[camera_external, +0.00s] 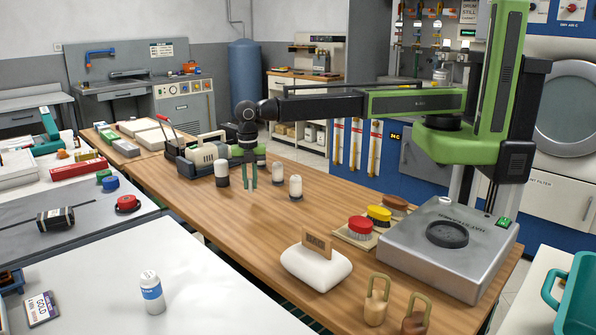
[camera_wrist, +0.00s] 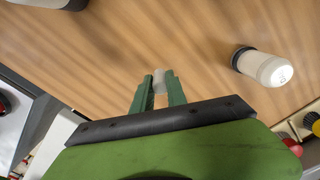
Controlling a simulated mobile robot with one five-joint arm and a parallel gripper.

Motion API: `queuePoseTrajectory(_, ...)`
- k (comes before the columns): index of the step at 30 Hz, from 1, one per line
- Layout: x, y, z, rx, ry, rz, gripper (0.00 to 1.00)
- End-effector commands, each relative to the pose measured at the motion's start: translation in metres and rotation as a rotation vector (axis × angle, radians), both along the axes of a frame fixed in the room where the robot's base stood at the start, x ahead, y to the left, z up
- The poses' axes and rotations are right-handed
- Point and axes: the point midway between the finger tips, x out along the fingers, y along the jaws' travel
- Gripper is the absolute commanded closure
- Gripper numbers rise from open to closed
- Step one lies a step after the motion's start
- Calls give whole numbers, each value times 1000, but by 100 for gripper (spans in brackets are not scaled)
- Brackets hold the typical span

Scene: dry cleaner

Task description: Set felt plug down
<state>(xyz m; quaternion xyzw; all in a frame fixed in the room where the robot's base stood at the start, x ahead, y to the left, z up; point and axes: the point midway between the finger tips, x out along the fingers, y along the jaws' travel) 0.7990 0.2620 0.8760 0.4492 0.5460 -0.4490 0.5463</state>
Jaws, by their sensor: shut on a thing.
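My gripper (camera_external: 250,184) points down over the wooden counter (camera_external: 200,190), among small white-and-black bottles. In the wrist view, the green fingers of my gripper (camera_wrist: 159,86) are closed on a small pale grey piece, the felt plug (camera_wrist: 159,78), held at the fingertips. The plug's lower part is hidden by the fingers, and I cannot make it out in the external view. The fingertips look a little above the counter; I cannot tell the exact gap.
One bottle (camera_external: 222,173) stands left of my gripper. Two more, the nearer bottle (camera_external: 296,187) and the farther bottle (camera_external: 278,172), stand to its right. A white-based stamp (camera_external: 316,270) and colored brushes (camera_external: 379,216) sit nearer the arm's base. Bare counter lies in front of my gripper.

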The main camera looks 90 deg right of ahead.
Motion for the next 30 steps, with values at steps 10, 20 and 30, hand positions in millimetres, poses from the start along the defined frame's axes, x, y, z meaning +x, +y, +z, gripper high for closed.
queuePoseTrajectory(10,0,0,-29,0,0,0,100)
queuePoseTrajectory(20,0,0,-32,0,0,0,64)
queuePoseTrajectory(30,0,0,-31,0,0,0,61)
